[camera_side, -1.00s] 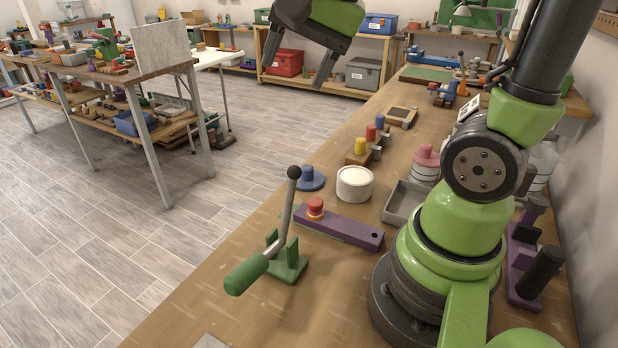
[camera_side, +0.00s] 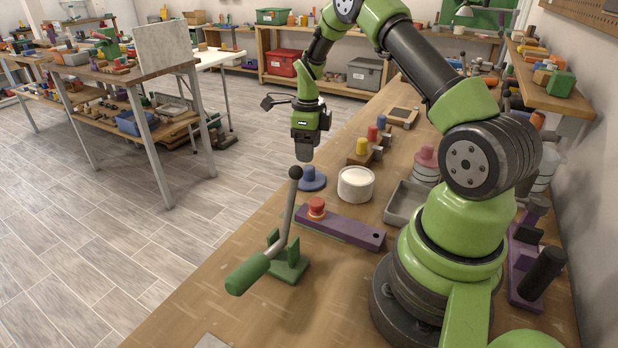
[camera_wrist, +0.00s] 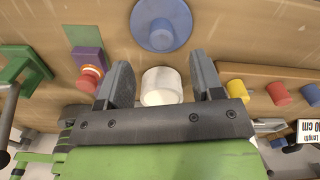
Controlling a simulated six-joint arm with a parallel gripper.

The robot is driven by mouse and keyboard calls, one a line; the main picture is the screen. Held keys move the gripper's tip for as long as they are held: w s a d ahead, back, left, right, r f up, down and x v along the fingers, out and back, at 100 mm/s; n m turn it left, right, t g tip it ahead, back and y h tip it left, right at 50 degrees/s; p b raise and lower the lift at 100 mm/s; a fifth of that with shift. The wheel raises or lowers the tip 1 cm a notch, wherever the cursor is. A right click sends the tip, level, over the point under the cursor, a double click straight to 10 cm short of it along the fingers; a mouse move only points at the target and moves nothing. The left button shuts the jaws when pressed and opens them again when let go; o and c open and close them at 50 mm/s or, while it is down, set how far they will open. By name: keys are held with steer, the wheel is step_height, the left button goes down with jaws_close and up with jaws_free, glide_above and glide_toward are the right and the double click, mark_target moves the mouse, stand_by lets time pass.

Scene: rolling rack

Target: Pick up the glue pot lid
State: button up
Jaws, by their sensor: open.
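The glue pot lid looks to be the blue round disc with a raised knob (camera_side: 312,183). It lies flat on the bench, left of the white open-topped pot (camera_side: 355,184). In the wrist view the lid (camera_wrist: 161,24) is at the top centre, beyond my fingertips, and the white pot (camera_wrist: 161,86) shows between the fingers. My gripper (camera_side: 304,157) points down above the lid, with a gap between them. In the wrist view my gripper (camera_wrist: 160,68) has its two fingers spread, with nothing held.
A green clamp with a tall black-knobbed lever (camera_side: 288,262) stands in front. A purple bar with a red button (camera_side: 340,228) lies beside it. A block with coloured pegs (camera_side: 360,155) and a grey tray (camera_side: 405,205) are near the white pot. Bare bench is at the front.

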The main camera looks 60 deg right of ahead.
mark_target(309, 167)
step_height(309, 167, down, 7)
steer(key=shift+d+r, duration=0.1)
steer(key=shift+r, duration=0.05)
steer(key=c, duration=1)
